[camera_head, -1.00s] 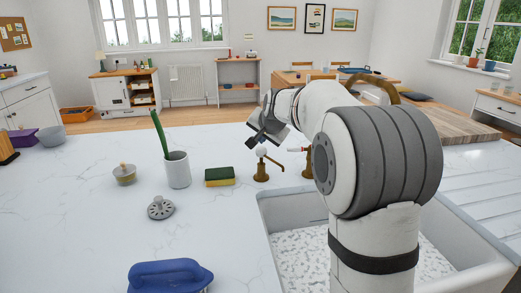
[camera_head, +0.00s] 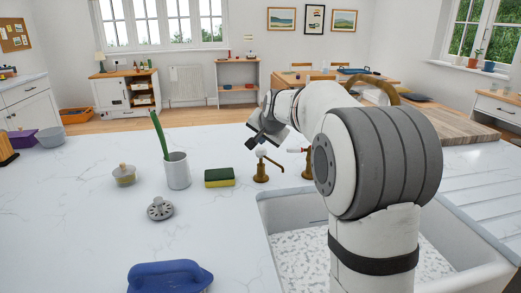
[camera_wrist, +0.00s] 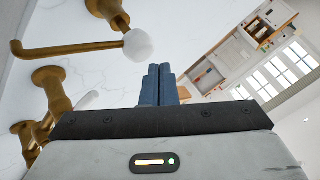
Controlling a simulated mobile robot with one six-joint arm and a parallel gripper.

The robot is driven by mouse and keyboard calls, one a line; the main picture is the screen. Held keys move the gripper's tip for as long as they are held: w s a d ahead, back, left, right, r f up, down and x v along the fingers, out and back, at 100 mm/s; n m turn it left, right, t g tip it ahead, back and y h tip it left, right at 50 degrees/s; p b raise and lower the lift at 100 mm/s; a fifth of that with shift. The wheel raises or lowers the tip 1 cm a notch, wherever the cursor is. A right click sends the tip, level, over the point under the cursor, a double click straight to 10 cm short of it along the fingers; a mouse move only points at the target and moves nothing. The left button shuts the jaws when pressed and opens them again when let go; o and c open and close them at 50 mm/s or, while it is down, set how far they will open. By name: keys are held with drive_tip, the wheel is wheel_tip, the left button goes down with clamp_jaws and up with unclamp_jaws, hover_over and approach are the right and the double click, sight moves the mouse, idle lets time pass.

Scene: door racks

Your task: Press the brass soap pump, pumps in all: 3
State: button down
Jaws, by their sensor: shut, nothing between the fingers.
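The brass soap pump (camera_head: 261,172) stands on the white counter behind the sink, with a white round knob on top and a thin spout pointing right. In the wrist view the pump's knob (camera_wrist: 138,45) is just up and left of my fingertips, with the brass spout reaching left. My gripper (camera_wrist: 159,68) is shut and empty, its two blue fingers together. In the head view my gripper (camera_head: 251,143) hangs just above and left of the knob. I cannot tell whether it touches the pump.
Brass tap fittings (camera_wrist: 52,88) stand beside the pump, partly hidden by my arm. The sink (camera_head: 268,207) is in front.

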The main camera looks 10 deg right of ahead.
drive_tip(key=shift+f, duration=0.15)
idle(0.5)
drive_tip(key=shift+f+b, duration=0.3)
drive_tip(key=shift+b, duration=0.05)
drive_tip(key=shift+f+b, duration=0.7)
drive_tip(key=shift+f, duration=0.3)
idle(0.8)
drive_tip(key=shift+r, duration=0.1)
drive_tip(key=shift+r+p, duration=1.05)
drive_tip(key=shift+r, duration=0.25)
wheel_tip(320, 180, up, 5)
drive_tip(key=p, duration=0.4)
